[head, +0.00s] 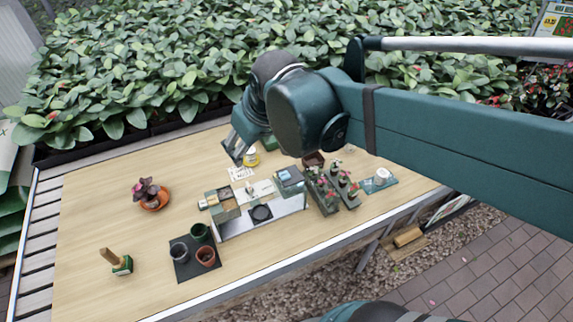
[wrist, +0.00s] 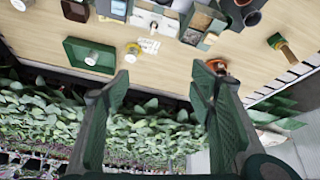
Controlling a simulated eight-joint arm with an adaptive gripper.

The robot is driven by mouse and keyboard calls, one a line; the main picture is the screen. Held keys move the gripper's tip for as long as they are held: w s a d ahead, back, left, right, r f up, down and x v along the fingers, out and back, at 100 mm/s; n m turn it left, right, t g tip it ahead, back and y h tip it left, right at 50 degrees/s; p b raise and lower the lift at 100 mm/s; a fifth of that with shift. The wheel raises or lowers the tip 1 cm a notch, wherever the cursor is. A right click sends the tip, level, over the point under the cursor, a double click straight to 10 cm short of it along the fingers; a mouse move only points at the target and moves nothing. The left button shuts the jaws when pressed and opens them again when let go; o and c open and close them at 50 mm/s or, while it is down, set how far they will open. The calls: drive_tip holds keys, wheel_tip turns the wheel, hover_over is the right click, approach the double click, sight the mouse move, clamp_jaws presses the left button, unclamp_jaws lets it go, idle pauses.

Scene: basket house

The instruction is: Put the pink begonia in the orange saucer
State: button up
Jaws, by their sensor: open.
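The orange saucer (head: 158,205) is on the left part of the table. A plant with dark purple-pink leaves (head: 146,188) shows over its back left part; I cannot tell if it rests in the saucer. Small plants with pink and red blooms (head: 325,187) stand in dark green holders right of centre; which is the pink begonia is too small to tell. My gripper (head: 236,152) is open and empty above the back of the table. In the wrist view its fingers (wrist: 160,78) are wide apart, and the right finger partly hides the orange saucer (wrist: 215,65).
A green-and-grey organizer (head: 262,205) stands mid-table. A dark mat (head: 184,268) with several pots is in front of it, a brush (head: 121,264) at front left. A yellow-labelled tub (head: 252,158) is near my gripper. Dense foliage borders the back. Bare table surrounds the saucer.

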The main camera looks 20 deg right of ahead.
drive_tip(key=s+d+f+m+t, duration=0.1)
drive_tip(key=s+d+f+m, duration=0.1)
drive_tip(key=s+d, duration=0.4)
drive_tip(key=shift+s+m+t+h, duration=0.35)
drive_tip(key=shift+s+m, duration=0.35)
drive_tip(key=shift+s, duration=0.95)
